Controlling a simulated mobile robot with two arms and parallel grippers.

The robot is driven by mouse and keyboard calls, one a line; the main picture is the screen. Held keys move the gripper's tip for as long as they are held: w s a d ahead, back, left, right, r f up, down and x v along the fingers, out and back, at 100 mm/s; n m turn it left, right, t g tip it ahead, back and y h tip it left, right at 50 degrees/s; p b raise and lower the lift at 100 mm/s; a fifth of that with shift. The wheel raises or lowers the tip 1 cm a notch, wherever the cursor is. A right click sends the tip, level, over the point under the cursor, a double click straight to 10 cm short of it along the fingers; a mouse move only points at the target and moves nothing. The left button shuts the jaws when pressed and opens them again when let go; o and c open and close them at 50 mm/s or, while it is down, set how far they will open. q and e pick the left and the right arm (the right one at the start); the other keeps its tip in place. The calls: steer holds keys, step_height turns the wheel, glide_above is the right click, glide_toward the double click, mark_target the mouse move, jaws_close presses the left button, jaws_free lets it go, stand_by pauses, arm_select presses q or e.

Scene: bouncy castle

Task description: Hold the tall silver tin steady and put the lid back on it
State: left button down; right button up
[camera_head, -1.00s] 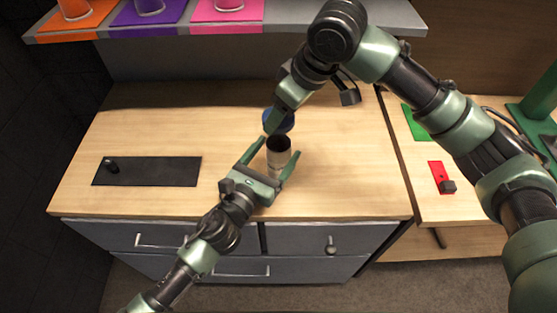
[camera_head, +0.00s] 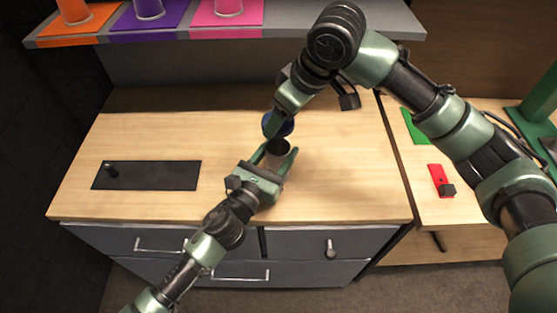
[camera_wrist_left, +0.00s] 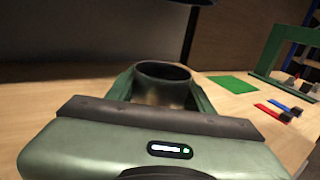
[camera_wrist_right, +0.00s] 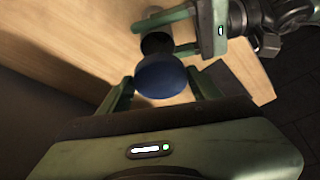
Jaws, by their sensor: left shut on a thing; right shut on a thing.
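The silver tin (camera_head: 278,152) stands upright and open on the wooden counter, its dark mouth facing up. My left gripper (camera_head: 272,165) is shut on the tin, one finger on each side. The left wrist view shows the tin's rim (camera_wrist_left: 162,72) between the fingers. My right gripper (camera_head: 274,117) is shut on the blue lid (camera_head: 286,127), just behind and above the tin in the head view.
A black mat (camera_head: 150,176) with a small dark knob lies on the counter's left. A shelf (camera_head: 310,20) with coloured mats and cups runs along the back. A side table at right holds a green mat (camera_head: 416,126) and a red piece (camera_head: 438,178).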

mark_target(282, 144)
steer(key=shift+f, duration=2.45)
steer(key=shift+f, duration=0.9)
steer(key=shift+f, duration=0.5)
steer(key=shift+s+f, duration=0.15)
steer(key=shift+f, duration=0.3)
steer(key=o, duration=1.3)
steer(key=shift+r, duration=0.1)
steer(key=shift+r, duration=0.1)
